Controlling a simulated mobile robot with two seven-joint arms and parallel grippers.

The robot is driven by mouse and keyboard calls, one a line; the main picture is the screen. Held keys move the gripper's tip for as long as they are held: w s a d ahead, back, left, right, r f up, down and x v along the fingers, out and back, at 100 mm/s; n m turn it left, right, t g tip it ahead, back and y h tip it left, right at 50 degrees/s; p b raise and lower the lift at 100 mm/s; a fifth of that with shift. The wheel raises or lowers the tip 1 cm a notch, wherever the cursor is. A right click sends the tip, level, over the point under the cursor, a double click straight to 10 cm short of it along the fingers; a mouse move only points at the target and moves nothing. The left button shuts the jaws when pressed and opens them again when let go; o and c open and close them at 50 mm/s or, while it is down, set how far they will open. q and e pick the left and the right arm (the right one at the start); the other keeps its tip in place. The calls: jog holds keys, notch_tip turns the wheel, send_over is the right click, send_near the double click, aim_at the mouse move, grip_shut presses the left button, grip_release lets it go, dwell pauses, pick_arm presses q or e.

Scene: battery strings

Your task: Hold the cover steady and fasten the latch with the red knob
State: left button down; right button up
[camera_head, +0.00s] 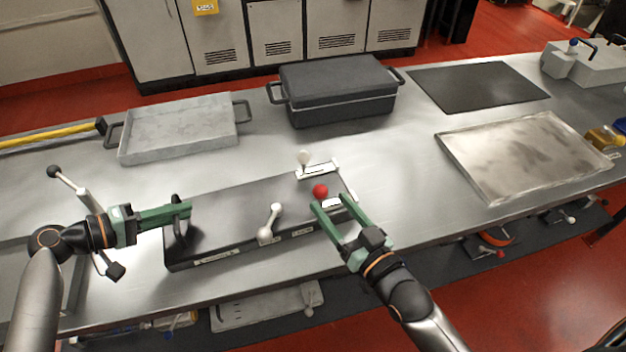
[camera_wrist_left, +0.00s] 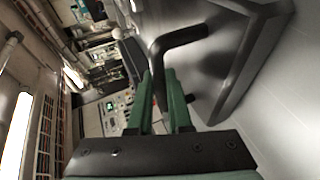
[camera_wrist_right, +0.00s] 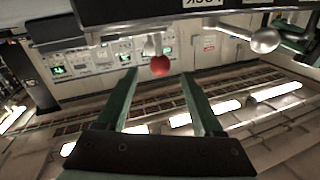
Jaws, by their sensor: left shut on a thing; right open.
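The dark grey cover (camera_head: 235,212) lies flat on the metal bench. A red knob (camera_head: 320,190) stands at its right end, and it also shows in the right wrist view (camera_wrist_right: 160,66). My left gripper (camera_head: 188,211) is shut on the black handle at the cover's left end; the handle (camera_wrist_left: 180,40) shows in the left wrist view. My right gripper (camera_head: 334,203) is open, its fingers reaching toward the red knob from the front right. In the right wrist view the knob appears between and beyond the fingertips, apart from them.
A white-knobbed latch (camera_head: 304,160) is at the cover's back right, and a grey-knobbed lever (camera_head: 270,224) at its front edge. Behind stand a grey tray (camera_head: 178,128) and a closed dark case (camera_head: 338,92). A flat metal tray (camera_head: 525,155) and a black mat (camera_head: 478,84) lie right.

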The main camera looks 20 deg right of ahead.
jog(key=x, duration=0.8)
grip_shut()
dwell(0.5)
dwell(0.8)
